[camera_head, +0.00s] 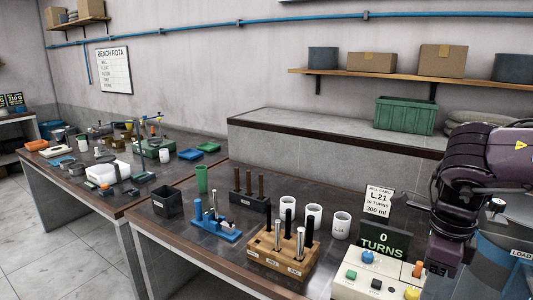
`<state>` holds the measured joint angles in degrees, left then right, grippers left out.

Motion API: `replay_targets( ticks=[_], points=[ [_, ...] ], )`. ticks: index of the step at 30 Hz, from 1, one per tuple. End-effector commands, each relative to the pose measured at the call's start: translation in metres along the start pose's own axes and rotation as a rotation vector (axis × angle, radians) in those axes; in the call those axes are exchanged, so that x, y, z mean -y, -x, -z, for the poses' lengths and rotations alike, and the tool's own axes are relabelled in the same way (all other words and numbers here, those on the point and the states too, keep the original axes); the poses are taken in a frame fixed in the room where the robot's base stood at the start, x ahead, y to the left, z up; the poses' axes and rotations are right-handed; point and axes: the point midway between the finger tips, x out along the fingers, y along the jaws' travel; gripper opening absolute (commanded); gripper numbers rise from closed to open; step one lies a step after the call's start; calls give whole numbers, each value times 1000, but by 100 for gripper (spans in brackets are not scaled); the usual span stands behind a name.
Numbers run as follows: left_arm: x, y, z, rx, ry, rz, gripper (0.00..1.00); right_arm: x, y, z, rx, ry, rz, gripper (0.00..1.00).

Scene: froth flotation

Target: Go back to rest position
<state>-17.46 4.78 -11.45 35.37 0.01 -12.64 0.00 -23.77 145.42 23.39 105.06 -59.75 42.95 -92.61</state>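My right arm comes in at the right edge, dark purple and bent. Its lower end (446,256), a dark block, hangs beside the control box at the bench's right end. No fingers can be made out there, so I cannot tell whether the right gripper is open or shut, or holds anything. My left arm and gripper are not in view.
The near bench (215,245) carries a wooden rack (270,262) of rods, a blue stand (214,233), white cups (341,226), a black bin (167,201), a "0 TURNS" display (381,241) and a control box (363,286). A cluttered bench (60,178) stands left.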

Motion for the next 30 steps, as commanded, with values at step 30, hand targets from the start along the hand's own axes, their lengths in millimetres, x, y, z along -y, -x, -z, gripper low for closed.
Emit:
replay_targets(
  ticks=[30],
  points=[
    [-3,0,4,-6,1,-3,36,20,-177,17,726,-1141,-35,52]
  ],
)
